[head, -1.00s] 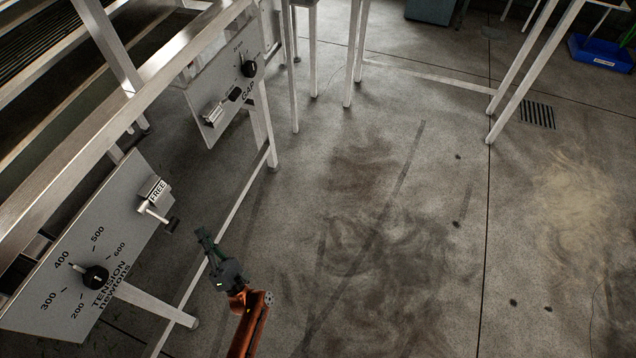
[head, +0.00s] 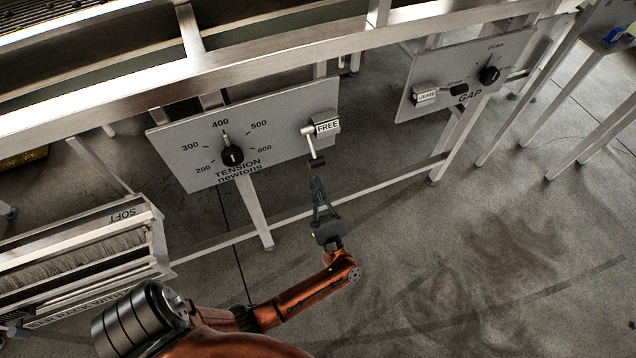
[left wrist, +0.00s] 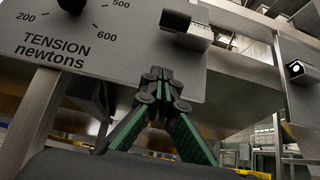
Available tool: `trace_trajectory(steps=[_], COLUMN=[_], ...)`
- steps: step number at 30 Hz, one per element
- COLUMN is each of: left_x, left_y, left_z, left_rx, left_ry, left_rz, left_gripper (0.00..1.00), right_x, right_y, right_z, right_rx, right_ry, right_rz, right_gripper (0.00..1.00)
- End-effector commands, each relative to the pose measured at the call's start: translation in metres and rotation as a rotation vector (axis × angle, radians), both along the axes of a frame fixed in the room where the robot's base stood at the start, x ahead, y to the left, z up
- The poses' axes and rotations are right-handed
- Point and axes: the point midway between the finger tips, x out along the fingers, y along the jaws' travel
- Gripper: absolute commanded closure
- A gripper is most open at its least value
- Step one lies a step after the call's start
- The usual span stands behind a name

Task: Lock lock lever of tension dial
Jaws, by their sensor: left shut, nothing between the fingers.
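The tension panel (head: 180,150) is a grey plate with a black dial knob (head: 232,156), its pointer near 400. At its right end the lock lever (head: 310,143) has a pale arm hanging down to a black handle (head: 316,162), beside a "FREE" label (head: 327,126). My left gripper (head: 317,180) is shut and empty, its tips just below the handle in the head view. In the left wrist view the shut fingertips (left wrist: 160,76) are below the black handle (left wrist: 175,19), with a visible gap. My right gripper is not in view.
The gap panel (head: 465,75) with its own knob and lever is to the right. A metal frame rail (head: 250,62) runs above the panels, with legs and a low crossbar (head: 300,212) below. A brush unit (head: 90,265) labelled "SOFT" stands at left. Open floor lies at right.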

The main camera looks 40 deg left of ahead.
Motion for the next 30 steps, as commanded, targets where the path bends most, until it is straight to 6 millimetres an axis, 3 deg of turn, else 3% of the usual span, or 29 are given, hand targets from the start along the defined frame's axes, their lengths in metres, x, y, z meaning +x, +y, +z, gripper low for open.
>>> trace_trajectory(steps=[11,18,30], left_x=[0.019,0.007,0.005], left_y=[0.047,0.018,0.011], left_z=[0.059,0.068,0.072], left_rx=[0.002,0.001,0.002], left_ry=[-0.002,0.003,0.003], left_rz=[0.001,0.000,0.001], left_gripper=[1.00,1.00,1.00], right_x=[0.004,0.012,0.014], right_y=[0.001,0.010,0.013], right_z=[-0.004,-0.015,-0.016], right_rx=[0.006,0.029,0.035], right_ry=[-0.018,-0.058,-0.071], right_rz=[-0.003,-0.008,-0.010], right_gripper=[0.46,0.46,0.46])
